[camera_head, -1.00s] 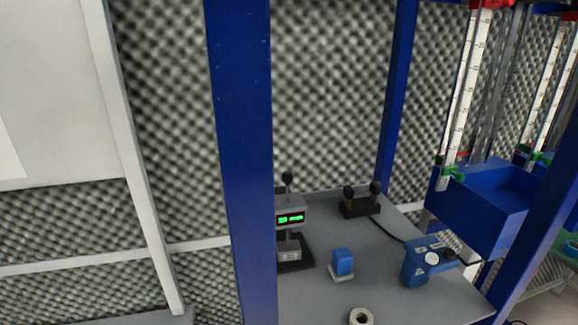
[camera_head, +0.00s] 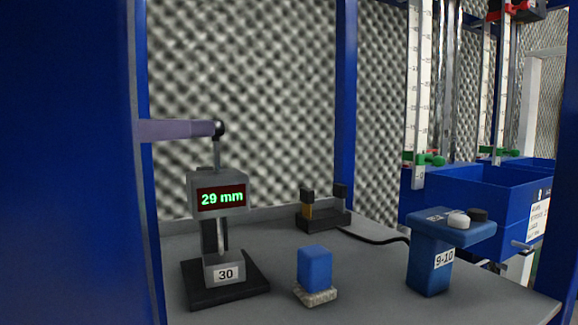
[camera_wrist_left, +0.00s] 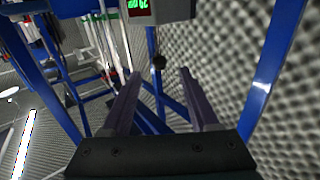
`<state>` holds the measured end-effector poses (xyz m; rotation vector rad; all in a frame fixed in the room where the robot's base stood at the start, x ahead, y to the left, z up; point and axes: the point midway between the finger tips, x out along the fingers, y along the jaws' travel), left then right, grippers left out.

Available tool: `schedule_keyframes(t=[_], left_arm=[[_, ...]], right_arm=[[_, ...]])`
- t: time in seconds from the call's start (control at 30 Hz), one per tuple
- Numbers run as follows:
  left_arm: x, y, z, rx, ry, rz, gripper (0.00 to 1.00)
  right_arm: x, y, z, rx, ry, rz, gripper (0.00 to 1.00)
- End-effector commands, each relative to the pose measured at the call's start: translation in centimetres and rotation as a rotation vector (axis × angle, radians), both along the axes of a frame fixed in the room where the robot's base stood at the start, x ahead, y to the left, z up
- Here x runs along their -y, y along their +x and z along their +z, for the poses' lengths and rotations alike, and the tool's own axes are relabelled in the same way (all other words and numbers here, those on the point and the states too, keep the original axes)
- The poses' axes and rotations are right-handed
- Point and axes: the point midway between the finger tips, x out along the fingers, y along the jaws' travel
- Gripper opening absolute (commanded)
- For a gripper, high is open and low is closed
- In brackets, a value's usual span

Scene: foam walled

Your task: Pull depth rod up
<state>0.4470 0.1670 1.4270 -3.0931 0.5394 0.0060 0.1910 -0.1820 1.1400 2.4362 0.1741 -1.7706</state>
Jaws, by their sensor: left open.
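The depth gauge (camera_head: 218,182) stands on the grey table with a green display reading 29 mm and a label 30. Its depth rod (camera_head: 217,153) rises from the top and ends in a black ball knob (camera_head: 218,128). My left gripper (camera_head: 211,129) reaches in from the left behind a blue post, its purple-grey finger level with the knob; the rest is hidden. In the left wrist view, my left gripper (camera_wrist_left: 160,74) is open, with the knob (camera_wrist_left: 160,62) near the gap between its fingertips, not gripped. My right gripper is not in view.
A blue block (camera_head: 314,265) on a pale base and a blue device (camera_head: 430,262) labelled 9-10 stand to the right. A small black stand (camera_head: 324,219) is behind. A wide blue post (camera_head: 65,160) fills the left. Blue bins (camera_head: 460,197) lie beyond.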

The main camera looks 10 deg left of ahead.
Motion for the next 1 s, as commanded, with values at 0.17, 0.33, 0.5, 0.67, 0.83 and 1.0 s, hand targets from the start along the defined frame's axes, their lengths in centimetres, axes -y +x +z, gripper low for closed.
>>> schedule_keyframes(t=[0.17, 0.33, 0.5, 0.67, 0.83, 1.0], left_arm=[[0.4, 1.4, 0.6, 0.006, -0.006, -0.003, 0.61], [1.4, 4.2, 0.8, 0.007, -0.006, -0.002, 0.61], [2.4, 6.7, 0.6, 0.005, -0.003, -0.003, 0.61], [3.0, 8.4, 0.4, 0.004, -0.004, -0.002, 0.61], [3.4, 9.2, 0.2, 0.003, -0.002, -0.004, 0.61], [3.4, 9.3, 0.2, 0.004, -0.001, -0.004, 0.61]], right_arm=[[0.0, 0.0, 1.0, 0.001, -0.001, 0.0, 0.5], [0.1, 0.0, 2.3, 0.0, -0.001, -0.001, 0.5], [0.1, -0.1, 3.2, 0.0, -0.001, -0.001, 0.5], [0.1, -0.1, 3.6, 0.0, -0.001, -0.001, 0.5], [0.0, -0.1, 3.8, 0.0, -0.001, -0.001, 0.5], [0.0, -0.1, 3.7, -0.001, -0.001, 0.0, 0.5]])
